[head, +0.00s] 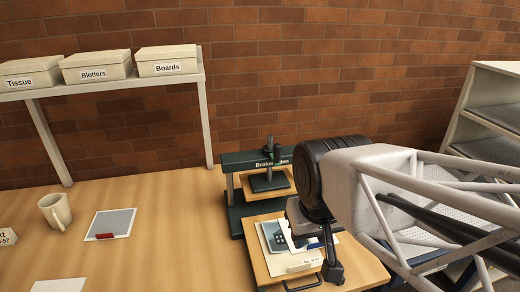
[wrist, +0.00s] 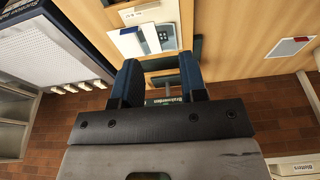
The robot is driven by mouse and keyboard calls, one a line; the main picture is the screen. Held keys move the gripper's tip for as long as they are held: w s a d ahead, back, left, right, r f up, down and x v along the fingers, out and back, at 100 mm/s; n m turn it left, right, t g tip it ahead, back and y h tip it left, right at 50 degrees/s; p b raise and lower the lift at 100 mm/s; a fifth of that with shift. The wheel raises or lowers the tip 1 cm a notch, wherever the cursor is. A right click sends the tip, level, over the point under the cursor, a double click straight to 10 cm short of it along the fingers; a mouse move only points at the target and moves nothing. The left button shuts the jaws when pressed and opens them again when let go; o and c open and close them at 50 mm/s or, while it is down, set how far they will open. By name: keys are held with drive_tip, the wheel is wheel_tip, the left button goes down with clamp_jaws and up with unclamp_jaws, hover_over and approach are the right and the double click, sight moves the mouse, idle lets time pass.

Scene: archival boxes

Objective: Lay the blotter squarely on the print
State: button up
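The print (head: 274,238), a grey-blue picture with dark squares, lies on a cream folder on the wooden board of the press. A white sheet (head: 293,238), perhaps the blotter, overlaps the print's right part and looks askew to it. In the wrist view the print (wrist: 163,38) shows beyond my fingers, with the white sheet (wrist: 127,42) at its left. My gripper (wrist: 158,78) has its fingers apart, with nothing seen between them. In the head view my gripper (head: 322,257) is over the right side of the board and hides part of the papers.
The green press (head: 235,163) stands behind the board. A grey sheet with a red tab (head: 113,222) and a mug (head: 55,210) are on the left of the table. Boxes, one labelled Blotters (head: 97,68), stand on the shelf. The table between is clear.

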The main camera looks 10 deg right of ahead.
drive_tip(key=w+d+f+m+g+y, duration=0.1)
drive_tip(key=w+d+f+m+g, duration=0.1)
drive_tip(key=w+d+f+m, duration=1.2)
wheel_tip(320, 180, down, 4)
drive_tip(key=w+m, duration=0.1)
drive_tip(key=w, duration=0.1)
drive_tip(key=shift+w+d+m+g, duration=0.3)
drive_tip(key=shift+w+d+g, duration=0.05)
drive_tip(key=shift+w+g, duration=0.05)
drive_tip(key=shift+s+a+f, duration=0.1)
drive_tip(key=shift+a+f, duration=0.05)
drive_tip(key=shift+f, duration=1.15)
drive_tip(key=shift+w+a+f, duration=0.1)
drive_tip(key=shift+a+f, duration=0.05)
drive_tip(key=shift+f, duration=1.15)
drive_tip(key=shift+s+a+f, duration=0.1)
drive_tip(key=shift+a+f, duration=0.05)
drive_tip(key=shift+f, duration=1.15)
clamp_jaws()
